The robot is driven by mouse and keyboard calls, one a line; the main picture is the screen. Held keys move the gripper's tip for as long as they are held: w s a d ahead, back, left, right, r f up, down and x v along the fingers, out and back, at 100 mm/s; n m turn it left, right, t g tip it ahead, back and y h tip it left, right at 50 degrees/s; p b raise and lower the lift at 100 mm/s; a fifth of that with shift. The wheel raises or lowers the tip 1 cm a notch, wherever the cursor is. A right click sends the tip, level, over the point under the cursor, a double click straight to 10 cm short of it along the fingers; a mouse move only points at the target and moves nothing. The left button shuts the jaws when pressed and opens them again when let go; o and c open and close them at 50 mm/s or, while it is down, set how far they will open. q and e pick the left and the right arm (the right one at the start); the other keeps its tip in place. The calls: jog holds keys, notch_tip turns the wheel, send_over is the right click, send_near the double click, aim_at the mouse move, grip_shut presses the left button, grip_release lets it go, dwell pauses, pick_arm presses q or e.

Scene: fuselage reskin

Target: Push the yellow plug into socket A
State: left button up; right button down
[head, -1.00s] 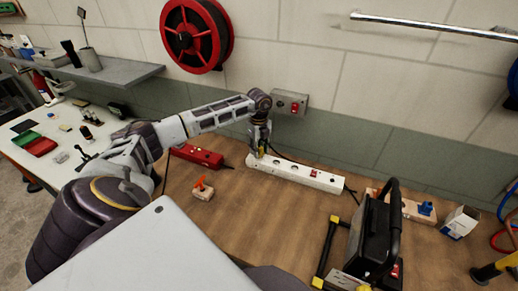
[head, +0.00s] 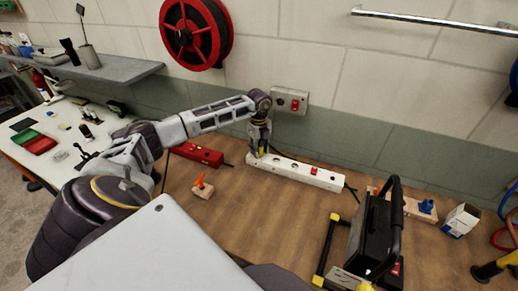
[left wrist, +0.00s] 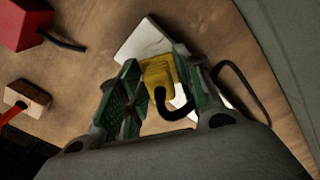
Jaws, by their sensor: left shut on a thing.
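The yellow plug (left wrist: 159,76) is between the green-padded fingers of my left gripper (left wrist: 155,95), which is shut on it. A black cord bends away from the plug. In the head view my left gripper (head: 259,150) points down over the left end of the white power strip (head: 295,172). The strip also shows behind the plug in the left wrist view (left wrist: 143,42). The plug is at or just above the strip; I cannot tell how far in it sits. The socket under it is hidden and its letter is not readable. My right gripper is not in view.
A red power strip (head: 198,154) lies left of the white one. A small wooden block with an orange part (head: 203,189) lies in front. A black lamp-like device with yellow feet (head: 372,240) stands at right. The wooden bench is clear in the middle.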

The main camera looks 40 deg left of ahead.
pick_arm(q)
jog(key=shift+f, duration=0.45)
dwell(0.3)
jog(key=o, duration=1.1)
jog(key=shift+r, duration=0.15)
jog(key=shift+r+p, duration=1.45)
jog(key=shift+r, duration=0.95)
jog(key=shift+s+f, duration=0.1)
jog(key=shift+f, duration=0.05)
